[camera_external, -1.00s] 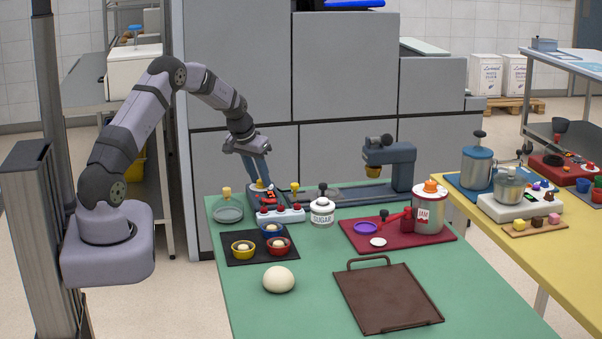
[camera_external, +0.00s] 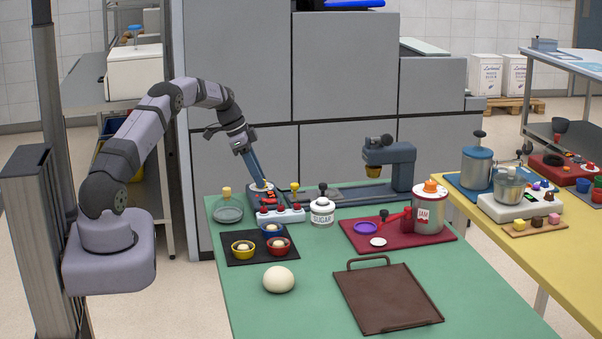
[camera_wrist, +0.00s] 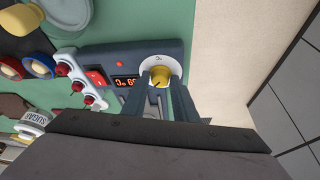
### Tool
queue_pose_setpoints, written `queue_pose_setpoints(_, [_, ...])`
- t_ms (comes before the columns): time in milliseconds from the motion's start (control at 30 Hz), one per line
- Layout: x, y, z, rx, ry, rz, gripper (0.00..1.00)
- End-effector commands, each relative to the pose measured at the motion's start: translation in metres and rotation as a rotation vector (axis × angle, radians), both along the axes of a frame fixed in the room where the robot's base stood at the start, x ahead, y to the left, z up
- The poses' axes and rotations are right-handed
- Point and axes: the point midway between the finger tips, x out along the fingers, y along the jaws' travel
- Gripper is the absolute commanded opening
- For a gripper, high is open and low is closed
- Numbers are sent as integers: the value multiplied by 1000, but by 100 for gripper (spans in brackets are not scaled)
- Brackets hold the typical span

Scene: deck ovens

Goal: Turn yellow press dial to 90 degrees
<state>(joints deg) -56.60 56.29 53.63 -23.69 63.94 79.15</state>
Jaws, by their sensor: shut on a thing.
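The yellow press dial (camera_wrist: 159,76) sits on a white round face on the dark blue control box (camera_wrist: 112,62). In the wrist view my gripper (camera_wrist: 160,84) has one finger on each side of the dial and is shut on it. A small display beside the dial shows red characters, which appear to include 69. A red rocker switch (camera_wrist: 95,78) sits by the display. In the external view the control box (camera_external: 266,194) stands at the table's far left, with my gripper (camera_external: 263,182) coming down onto it; the dial is hidden there.
A white strip with red knobs (camera_external: 280,214) lies right in front of the box. Grey panels rise close behind the table.

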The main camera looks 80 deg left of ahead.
Motion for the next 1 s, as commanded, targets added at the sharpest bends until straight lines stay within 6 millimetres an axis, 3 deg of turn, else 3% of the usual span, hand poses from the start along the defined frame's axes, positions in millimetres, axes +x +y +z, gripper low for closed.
queue_pose_setpoints(400, [0, 2, 1, 0, 3, -226, 4])
queue_pose_setpoints(1000, [0, 2, -2, 0, 4, -276, 4])
